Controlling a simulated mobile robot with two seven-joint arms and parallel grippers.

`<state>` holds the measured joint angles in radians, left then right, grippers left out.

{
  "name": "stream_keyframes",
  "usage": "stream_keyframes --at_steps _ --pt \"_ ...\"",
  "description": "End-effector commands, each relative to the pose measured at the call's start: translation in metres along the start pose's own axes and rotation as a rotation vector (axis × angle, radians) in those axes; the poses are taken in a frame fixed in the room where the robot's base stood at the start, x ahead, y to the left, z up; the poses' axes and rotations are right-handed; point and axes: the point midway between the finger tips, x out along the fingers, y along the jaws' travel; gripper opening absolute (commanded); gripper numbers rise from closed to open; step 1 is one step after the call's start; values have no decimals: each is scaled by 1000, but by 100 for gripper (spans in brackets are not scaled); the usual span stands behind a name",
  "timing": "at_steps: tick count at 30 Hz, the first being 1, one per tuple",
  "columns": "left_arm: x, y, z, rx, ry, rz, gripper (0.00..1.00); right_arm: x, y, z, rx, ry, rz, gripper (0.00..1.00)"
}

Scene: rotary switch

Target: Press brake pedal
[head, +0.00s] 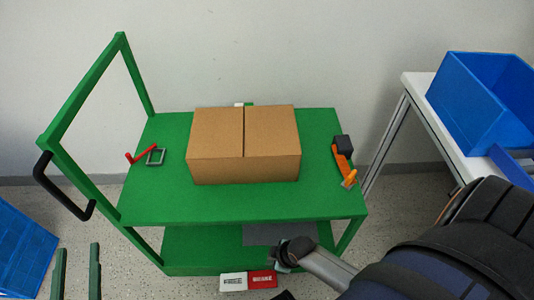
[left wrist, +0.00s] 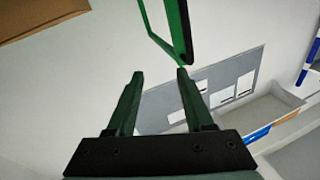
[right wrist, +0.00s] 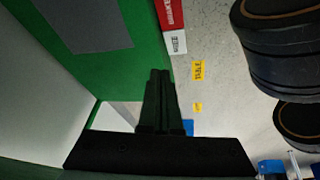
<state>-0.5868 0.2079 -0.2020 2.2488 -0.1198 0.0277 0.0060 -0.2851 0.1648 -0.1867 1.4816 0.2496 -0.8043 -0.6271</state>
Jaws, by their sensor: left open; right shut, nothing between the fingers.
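A red plate (head: 263,279) with white lettering and a white plate (head: 233,282) with dark lettering sit side by side at the cart's low front edge. The red one looks like the brake pedal; its lettering is hard to read. In the right wrist view, the red plate (right wrist: 170,12) and white plate (right wrist: 174,42) show beyond my right gripper (right wrist: 159,72), which is shut, empty and apart from them.
The green cart (head: 170,205) carries a cardboard box (head: 215,145), a red lever (head: 142,154) and an orange tool (head: 343,160). A grey mat (head: 260,236) lies on its lower deck. A white table (head: 420,92) with a blue bin (head: 480,110) stands right. Another blue bin (head: 20,250) is lower left.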

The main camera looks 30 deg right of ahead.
Motion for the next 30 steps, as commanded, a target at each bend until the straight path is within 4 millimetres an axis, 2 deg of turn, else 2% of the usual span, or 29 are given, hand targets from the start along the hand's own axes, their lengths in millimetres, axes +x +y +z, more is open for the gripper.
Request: stream_keyframes --at_steps 1,3,6,9,15,26,30 --pt "-1 4 4 24 86 3 52 38 2 14 -47 -31 -26 0" --pt "-3 6 -12 53 189 7 52 61 5 23 -108 -69 -66 0" --pt "-9 9 -32 85 307 11 52 84 7 33 -178 -108 -117 0" --pt "-15 11 -46 107 387 14 52 97 9 40 -228 -132 -156 0" --pt "-20 13 -60 124 450 17 52 103 10 43 -266 -147 -188 0" --pt "-20 13 -62 125 456 17 52 103 10 43 -266 -147 -188 0" --pt "-25 14 -72 140 506 20 52 108 9 44 -265 -147 -188 0"
